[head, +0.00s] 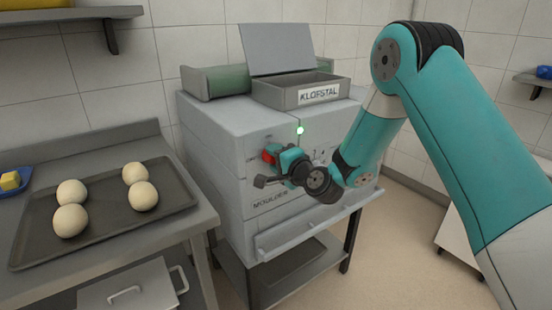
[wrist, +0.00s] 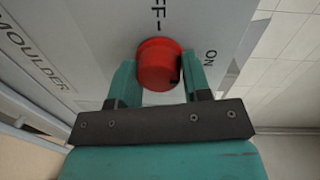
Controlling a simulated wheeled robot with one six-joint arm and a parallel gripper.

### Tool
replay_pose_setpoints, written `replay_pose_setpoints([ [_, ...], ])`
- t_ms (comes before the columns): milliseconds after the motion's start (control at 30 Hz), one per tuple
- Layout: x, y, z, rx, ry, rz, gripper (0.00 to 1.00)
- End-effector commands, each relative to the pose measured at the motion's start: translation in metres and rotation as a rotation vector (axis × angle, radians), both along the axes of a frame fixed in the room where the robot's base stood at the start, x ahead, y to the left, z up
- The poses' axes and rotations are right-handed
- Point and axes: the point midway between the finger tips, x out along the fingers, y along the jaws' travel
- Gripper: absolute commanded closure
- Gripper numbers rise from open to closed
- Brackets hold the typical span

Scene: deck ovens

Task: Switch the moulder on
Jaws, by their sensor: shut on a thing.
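The moulder (head: 225,150) is a grey box-shaped machine with "MOULDER" lettered on its front. Its red round knob (wrist: 158,66) sits on the front panel, with an OFF label above it and an ON label to its right in the wrist view. The knob (head: 268,157) is partly hidden by my gripper in the head view. My gripper (wrist: 160,80) is shut on the knob, one teal finger on each side. A dark mark shows on the knob's right side, towards ON. A small lamp (head: 300,130) on the moulder glows green.
A tray (head: 105,232) with several dough balls lies on the steel bench at the left. An open-lidded box labelled KLOFSTAL (head: 318,95) stands on top of the moulder. A ledge (head: 315,222) juts out below its front. Open floor lies at the right.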

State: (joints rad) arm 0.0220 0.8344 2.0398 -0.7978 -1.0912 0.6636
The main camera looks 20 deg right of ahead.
Motion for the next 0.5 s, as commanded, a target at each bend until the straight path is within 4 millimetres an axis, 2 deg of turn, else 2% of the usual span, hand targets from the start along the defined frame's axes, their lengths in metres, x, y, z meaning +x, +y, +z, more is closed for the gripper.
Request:
replay_pose_setpoints([
  [67,0.0022,-0.0013,0.0034,0.003,-0.009,-0.004,0.8],
  [100,0.0022,-0.0013,0.0034,0.003,-0.009,-0.004,0.54],
  [200,0.0017,-0.0011,0.0029,0.002,-0.008,-0.004,0.31],
  [500,-0.0004,-0.0009,0.0005,0.001,-0.003,-0.002,0.31],
])
